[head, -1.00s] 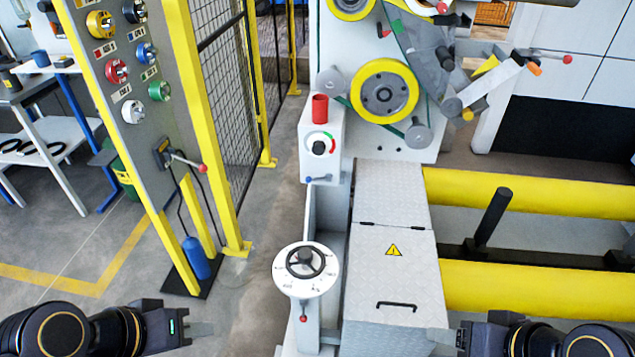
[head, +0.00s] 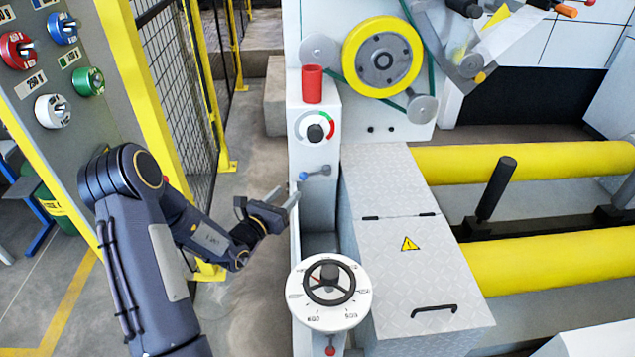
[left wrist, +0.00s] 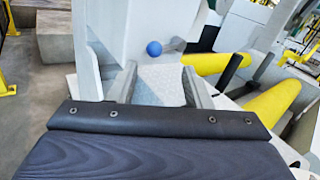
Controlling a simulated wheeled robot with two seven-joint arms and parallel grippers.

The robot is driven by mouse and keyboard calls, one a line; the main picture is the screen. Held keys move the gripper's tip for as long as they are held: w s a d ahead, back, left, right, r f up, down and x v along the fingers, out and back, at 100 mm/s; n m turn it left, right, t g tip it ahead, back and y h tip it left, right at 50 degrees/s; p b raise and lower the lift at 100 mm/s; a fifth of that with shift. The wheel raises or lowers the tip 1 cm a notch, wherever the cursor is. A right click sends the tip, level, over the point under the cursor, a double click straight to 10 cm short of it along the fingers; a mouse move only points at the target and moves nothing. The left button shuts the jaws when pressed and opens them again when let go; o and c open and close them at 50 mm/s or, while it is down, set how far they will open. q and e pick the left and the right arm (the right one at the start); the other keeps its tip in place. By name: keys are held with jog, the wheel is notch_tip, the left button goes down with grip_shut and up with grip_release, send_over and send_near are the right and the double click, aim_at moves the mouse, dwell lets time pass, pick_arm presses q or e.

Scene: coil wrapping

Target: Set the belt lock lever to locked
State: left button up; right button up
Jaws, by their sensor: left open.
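A small lever with a blue ball knob (head: 303,177) sits low on the front of the light grey control post (head: 322,232), its short grey arm running right from the knob. I take it for the belt lock lever; no label on it is readable. In the left wrist view the blue knob (left wrist: 153,49) shows just beyond the fingertips, roughly between them. My left gripper (head: 286,195) is open and empty, just left of and slightly below the knob, apparently not touching it. The left wrist view shows its two fingers (left wrist: 160,72) apart. My right gripper is out of view.
A dial (head: 314,131) and red cylinder (head: 312,85) are above the lever. A handwheel (head: 330,284) stands below it, with a red-knobbed lever (head: 330,350) underneath. A grey tread-plate cover (head: 425,262) lies right. A mesh fence (head: 182,90) stands left.

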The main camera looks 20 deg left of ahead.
aim_at(301, 179)
pick_arm(q)
jog(key=shift+y, duration=0.3)
jog(key=w, duration=0.8)
jog(key=shift+d+f, duration=0.35)
grip_shut()
